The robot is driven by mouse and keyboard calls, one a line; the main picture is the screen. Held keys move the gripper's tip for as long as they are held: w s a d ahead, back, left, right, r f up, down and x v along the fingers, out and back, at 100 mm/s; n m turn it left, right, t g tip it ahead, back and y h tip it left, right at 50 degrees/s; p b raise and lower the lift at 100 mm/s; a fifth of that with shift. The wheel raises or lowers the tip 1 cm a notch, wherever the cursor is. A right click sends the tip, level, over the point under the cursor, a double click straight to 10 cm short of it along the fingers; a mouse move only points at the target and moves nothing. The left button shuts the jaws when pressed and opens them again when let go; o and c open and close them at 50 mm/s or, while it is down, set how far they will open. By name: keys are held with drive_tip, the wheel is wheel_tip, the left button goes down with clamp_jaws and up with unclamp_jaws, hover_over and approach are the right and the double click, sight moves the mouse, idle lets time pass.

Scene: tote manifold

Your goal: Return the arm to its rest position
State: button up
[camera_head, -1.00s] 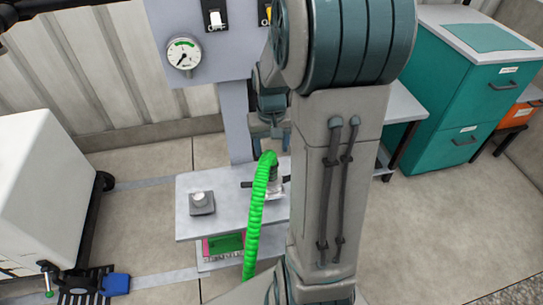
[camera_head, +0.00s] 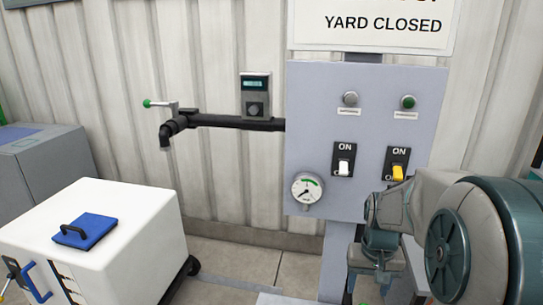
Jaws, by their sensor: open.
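My arm fills the lower right of the head view, with a large rounded teal-and-grey joint close to the camera. Its far end bends down in front of the grey control panel's post. My gripper (camera_head: 368,284) points downward at the bottom edge, small and partly cut off by the frame. Its jaws are apart, and I see nothing held between them. A small bit of green shows just below it at the frame edge.
The grey control panel (camera_head: 310,120) with gauge (camera_head: 307,188) and switches stands behind the arm. A pipe (camera_head: 235,122) with a green-tipped valve handle runs left.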

drive_tip(key=s+a+r+n+t+p, duration=0.1)
drive_tip(key=s+a+r+p, duration=0.3)
drive_tip(key=r, duration=0.3)
drive_tip(key=s+a+r+n+t+p, duration=0.1)
drive_tip(key=s+a+r+p, duration=0.4)
drive_tip(key=s+a+r, duration=0.1)
wheel_tip(320, 180, up, 2)
drive_tip(key=shift+s+r+n, duration=0.25)
drive_tip(key=shift+s+n, duration=0.05)
drive_tip(key=shift+s, duration=0.25)
